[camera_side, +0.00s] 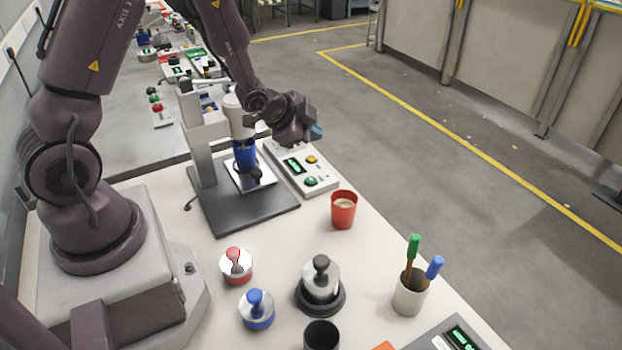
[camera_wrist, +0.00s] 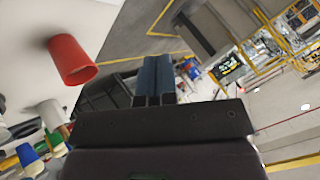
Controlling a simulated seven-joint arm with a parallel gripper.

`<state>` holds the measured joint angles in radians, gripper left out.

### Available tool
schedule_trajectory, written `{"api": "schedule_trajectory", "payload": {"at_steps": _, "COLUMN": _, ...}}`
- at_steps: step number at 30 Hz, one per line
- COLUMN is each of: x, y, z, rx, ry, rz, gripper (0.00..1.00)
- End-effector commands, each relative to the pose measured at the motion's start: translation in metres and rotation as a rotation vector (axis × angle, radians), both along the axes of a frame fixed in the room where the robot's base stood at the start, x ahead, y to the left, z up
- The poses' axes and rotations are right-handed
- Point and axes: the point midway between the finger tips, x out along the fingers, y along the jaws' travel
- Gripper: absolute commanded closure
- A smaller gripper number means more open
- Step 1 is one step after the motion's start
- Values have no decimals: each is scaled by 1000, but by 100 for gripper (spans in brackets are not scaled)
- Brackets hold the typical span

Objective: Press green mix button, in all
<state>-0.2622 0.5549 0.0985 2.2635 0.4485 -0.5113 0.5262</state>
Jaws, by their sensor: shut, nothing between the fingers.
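The green button (camera_side: 310,181) sits at the near end of a white control box (camera_side: 290,178). The box also has a yellow button (camera_side: 312,160) and a lit green display (camera_side: 291,165). It stands to the right of a grey mixer stand (camera_side: 230,208), which has a blue container (camera_side: 245,157) under its head. My gripper (camera_side: 317,132) is up beyond the far end of the box, apart from the green button. In the wrist view, my blue fingers (camera_wrist: 154,78) are together and empty. The green button does not show in the wrist view.
A red cup (camera_side: 343,212) stands near the table edge, just in front of the box; it also shows in the wrist view (camera_wrist: 73,60). A white holder (camera_side: 409,298) with green and blue handled tools, red and blue-topped jars and a metal weight stand nearer. Open floor lies right.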

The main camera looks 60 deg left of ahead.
Motion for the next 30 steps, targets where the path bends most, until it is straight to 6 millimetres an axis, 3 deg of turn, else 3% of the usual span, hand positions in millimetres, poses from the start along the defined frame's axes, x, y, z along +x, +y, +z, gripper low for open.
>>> {"api": "schedule_trajectory", "payload": {"at_steps": 7, "x": 0, "y": 0, "z": -11, "rx": -3, "ry": 4, "rz": 0, "gripper": 100}}
{"api": "schedule_trajectory", "payload": {"at_steps": 22, "x": 0, "y": 0, "z": -76, "rx": -1, "ry": 3, "rz": 2, "gripper": 100}}
{"api": "schedule_trajectory", "payload": {"at_steps": 30, "x": 0, "y": 0, "z": -88, "rx": -2, "ry": 1, "rz": 1, "gripper": 100}}
